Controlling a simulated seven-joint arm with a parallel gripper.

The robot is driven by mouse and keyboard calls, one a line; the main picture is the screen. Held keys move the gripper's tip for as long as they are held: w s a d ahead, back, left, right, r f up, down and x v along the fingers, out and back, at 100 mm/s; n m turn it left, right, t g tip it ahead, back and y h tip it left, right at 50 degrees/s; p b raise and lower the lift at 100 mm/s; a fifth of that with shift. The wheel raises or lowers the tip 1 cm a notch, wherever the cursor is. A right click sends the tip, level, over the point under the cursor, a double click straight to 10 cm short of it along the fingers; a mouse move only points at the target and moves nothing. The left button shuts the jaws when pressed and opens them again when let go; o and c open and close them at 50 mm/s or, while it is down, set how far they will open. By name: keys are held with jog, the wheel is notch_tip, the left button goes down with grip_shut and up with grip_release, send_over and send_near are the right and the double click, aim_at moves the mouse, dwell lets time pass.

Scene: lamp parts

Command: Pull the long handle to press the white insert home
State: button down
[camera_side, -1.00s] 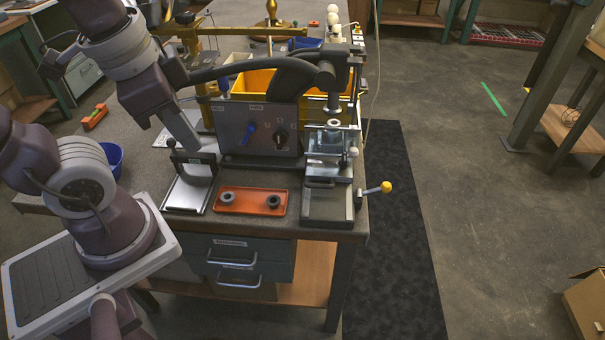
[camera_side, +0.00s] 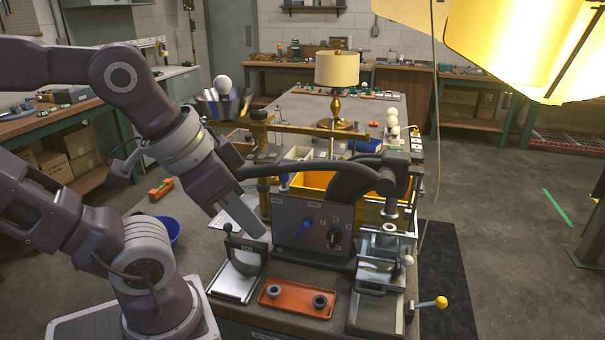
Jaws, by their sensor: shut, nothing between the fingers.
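A long dark curved handle (camera_side: 310,183) runs from the left, over the grey control box (camera_side: 314,228), to a press head (camera_side: 396,180) on the right. The press ram (camera_side: 390,211) points down above a clear-sided fixture (camera_side: 381,246). A small pale ring (camera_side: 389,228) shows under the ram; I cannot tell whether it is the white insert or how deep it sits. My gripper (camera_side: 259,236) points down and right, left of the control box and below the handle's left end. It is shut and empty, and appears apart from the handle. Its fingertips are hard to make out.
An orange tray (camera_side: 297,309) with dark rings lies at the bench front. A small upright frame on a plate (camera_side: 239,263) stands beside my gripper. A yellow-knobbed lever (camera_side: 430,304) sticks out at right. A yellow bin (camera_side: 314,181) and brass lamp (camera_side: 337,70) stand behind.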

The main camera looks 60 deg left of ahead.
jog(key=c, duration=2)
grip_release()
jog(key=o, duration=0.9)
jog(key=w+a+n, duration=0.2)
jog(key=n, duration=0.1)
jog(key=w+a+r+n+g, duration=0.1)
jog(key=a+n, duration=0.1)
jog(key=n, duration=0.1)
jog(key=w+a+r+n+g+y, duration=0.1)
jog(key=w+a+n, duration=0.1)
jog(key=n, duration=0.1)
jog(key=shift+w+r+n, duration=0.1)
jog(key=shift+w+n, duration=0.25)
jog(key=shift+n, duration=0.05)
jog(key=shift+c, duration=0.2)
jog(key=n+g+y, duration=0.3)
jog(key=n+g, duration=0.2)
jog(key=n, duration=1.3)
send_over(262, 167)
jog(key=w+d, duration=0.1)
jog(key=d, duration=0.2)
jog(key=shift+g+y, duration=0.3)
jog(key=x, duration=0.7)
jog(key=shift+w+a, duration=0.2)
jog(key=shift+a, duration=0.1)
jog(key=shift+a+f, duration=0.15)
jog(key=shift+f, duration=0.4)
jog(key=shift+c, duration=0.2)
